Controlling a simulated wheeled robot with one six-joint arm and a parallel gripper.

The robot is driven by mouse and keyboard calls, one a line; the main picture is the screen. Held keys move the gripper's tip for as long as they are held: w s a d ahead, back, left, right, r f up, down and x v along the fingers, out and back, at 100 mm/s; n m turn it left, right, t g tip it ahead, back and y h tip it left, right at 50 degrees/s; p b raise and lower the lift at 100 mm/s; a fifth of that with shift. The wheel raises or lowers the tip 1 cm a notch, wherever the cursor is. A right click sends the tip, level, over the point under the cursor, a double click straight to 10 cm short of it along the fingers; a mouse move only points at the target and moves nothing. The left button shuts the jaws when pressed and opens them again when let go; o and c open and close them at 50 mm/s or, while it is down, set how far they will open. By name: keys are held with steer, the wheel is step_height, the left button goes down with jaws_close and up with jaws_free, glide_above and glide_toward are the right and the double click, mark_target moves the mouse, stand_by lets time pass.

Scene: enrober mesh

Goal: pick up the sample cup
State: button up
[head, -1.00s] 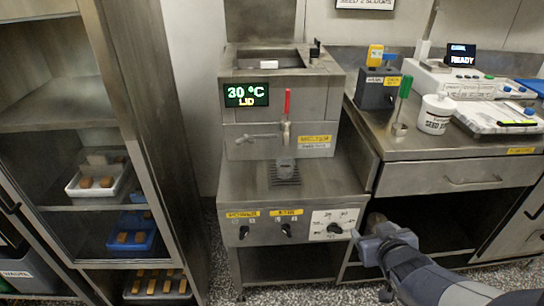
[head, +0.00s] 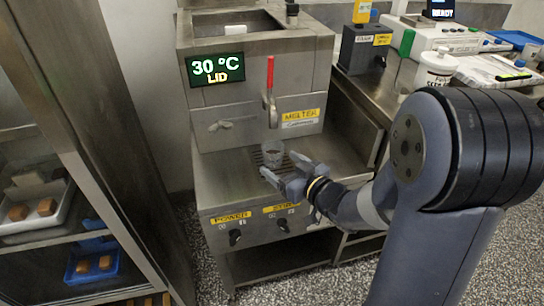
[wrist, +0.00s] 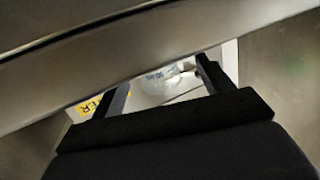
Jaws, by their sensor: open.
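The sample cup (head: 273,149) is a small clear cup standing upright on the drip grate of the melter, below the spout with the red handle. My gripper (head: 281,164) is open, its two fingers reaching toward the cup from the front right. In the head view the fingertips are close to the cup's near side; I cannot tell whether they touch it.
The melter (head: 250,105) rises behind the cup, with its red-handled tap (head: 270,80) just above. A control panel with knobs (head: 236,237) is below. A shelf rack with trays (head: 28,222) stands left.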

mark_target(280, 160)
steer(key=shift+w+d+b+x, duration=0.15)
steer(key=shift+b+x, duration=0.15)
steer(key=shift+x, duration=1.05)
steer(key=shift+w+d+b+x, duration=0.15)
steer(key=shift+b+x, duration=0.1)
steer(key=shift+x, duration=1.1)
steer(key=shift+c, duration=0.5)
steer(key=c, duration=1)
steer(key=shift+r, duration=0.15)
